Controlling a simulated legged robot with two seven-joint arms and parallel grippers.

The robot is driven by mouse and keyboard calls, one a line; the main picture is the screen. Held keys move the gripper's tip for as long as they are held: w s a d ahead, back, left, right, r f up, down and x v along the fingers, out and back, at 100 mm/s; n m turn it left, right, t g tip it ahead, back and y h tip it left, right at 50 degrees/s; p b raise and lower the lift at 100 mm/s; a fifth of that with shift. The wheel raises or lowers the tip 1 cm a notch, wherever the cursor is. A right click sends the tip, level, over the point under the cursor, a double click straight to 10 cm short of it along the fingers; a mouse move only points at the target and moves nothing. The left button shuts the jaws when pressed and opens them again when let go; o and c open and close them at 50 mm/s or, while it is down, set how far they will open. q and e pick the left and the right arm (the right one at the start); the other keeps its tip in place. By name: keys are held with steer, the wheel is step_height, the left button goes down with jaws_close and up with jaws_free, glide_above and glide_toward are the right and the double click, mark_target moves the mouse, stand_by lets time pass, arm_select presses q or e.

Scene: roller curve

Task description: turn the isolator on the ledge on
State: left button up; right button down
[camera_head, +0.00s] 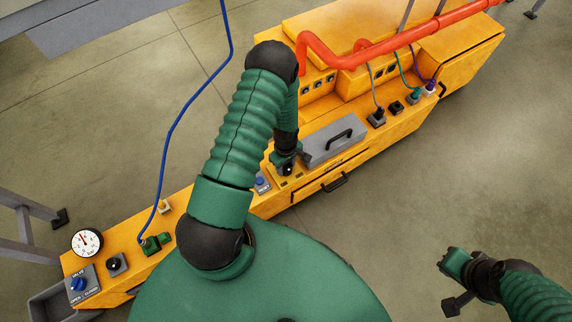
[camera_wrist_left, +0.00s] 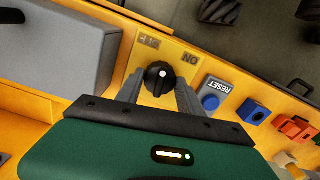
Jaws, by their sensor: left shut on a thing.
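The isolator (camera_wrist_left: 158,78) is a round black knob with a white mark, set on a yellow plate with an ON label and another, darker label that reads upside down in the left wrist view. Its white mark faces the labelled side; I cannot tell which label it lines up with. My left gripper (camera_wrist_left: 158,92) has a grey finger on each side of the knob and is shut on it. In the head view the left gripper (camera_head: 287,162) reaches down to the ledge and partly hides the knob.
A grey cover with a black handle (camera_head: 334,143) stands beside the isolator. A blue RESET button (camera_wrist_left: 210,102) is on the other side. An orange-red pipe (camera_head: 400,42), plugged cables and a gauge (camera_head: 87,242) are along the yellow console. Floor at right is clear.

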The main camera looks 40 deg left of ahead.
arm_select(q)
steer(key=m+p, duration=0.1)
steer(key=m, duration=0.1)
steer(key=shift+a+r+m+p, duration=0.2)
steer(key=shift+m+p, duration=0.1)
steer(key=shift+p, duration=0.1)
steer(key=m+p, duration=0.1)
steer(key=m, duration=0.1)
steer(key=shift+w+f+m, duration=0.1)
steer(key=shift+m, duration=0.3)
steer(key=shift+m+p, duration=0.7)
steer(key=shift+m, duration=0.5)
steer(key=shift+w+m+p, duration=0.1)
steer(key=shift+m+p, duration=0.35)
steer(key=shift+m, duration=0.95)
steer(key=shift+w, duration=0.1)
steer(key=o, duration=1.4)
steer(key=shift+f, duration=0.2)
steer(key=shift+d+r, duration=0.1)
